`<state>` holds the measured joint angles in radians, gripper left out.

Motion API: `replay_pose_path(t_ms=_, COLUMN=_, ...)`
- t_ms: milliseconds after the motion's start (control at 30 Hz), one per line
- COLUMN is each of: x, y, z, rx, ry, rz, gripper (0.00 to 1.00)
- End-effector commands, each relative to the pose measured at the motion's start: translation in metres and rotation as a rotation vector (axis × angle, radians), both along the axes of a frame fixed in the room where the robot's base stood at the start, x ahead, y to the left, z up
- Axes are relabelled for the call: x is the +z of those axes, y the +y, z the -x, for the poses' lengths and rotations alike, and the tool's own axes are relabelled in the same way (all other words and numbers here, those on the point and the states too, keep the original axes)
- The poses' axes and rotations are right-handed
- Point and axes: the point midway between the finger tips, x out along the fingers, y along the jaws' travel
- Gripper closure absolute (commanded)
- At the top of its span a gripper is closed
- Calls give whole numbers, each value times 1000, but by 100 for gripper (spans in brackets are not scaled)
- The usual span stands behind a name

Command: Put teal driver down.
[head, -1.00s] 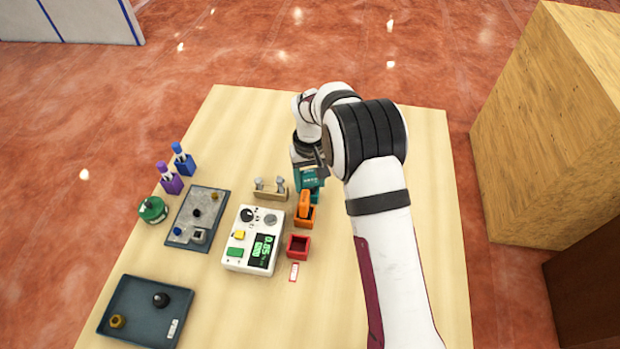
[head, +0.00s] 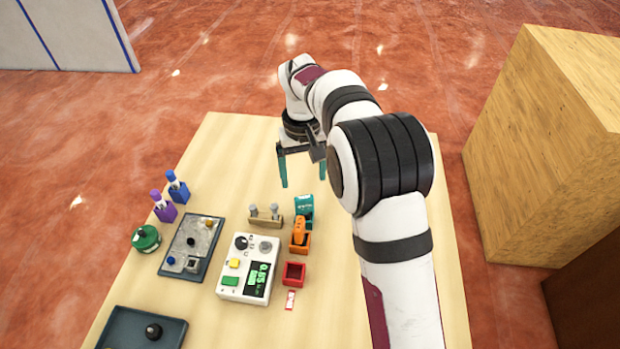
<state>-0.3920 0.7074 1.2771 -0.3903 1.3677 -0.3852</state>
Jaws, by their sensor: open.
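The teal driver (head: 304,203) stands at the back of the row of coloured holders, behind the orange one. It appears to sit in a teal holder (head: 305,219), partly hidden by the orange driver in front. My gripper (head: 302,184) is open and empty. Its teal-tipped fingers are spread above and behind the teal driver, apart from it.
An orange driver (head: 299,230) and an empty red holder (head: 293,274) stand in front. A white meter box (head: 247,268), a wooden rack (head: 264,216), grey tray (head: 190,249), green round container (head: 146,238), and purple (head: 165,209) and blue (head: 178,187) holders lie left. The table's back left is clear.

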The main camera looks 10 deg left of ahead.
Motion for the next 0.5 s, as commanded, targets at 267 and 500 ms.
replay_pose_path(t_ms=267, x=36, y=-31, z=26, rx=-104, ry=4, rz=-18, gripper=13)
replay_pose_path(t_ms=500, x=94, y=-131, z=200, rx=-578, ry=49, rz=-95, gripper=13)
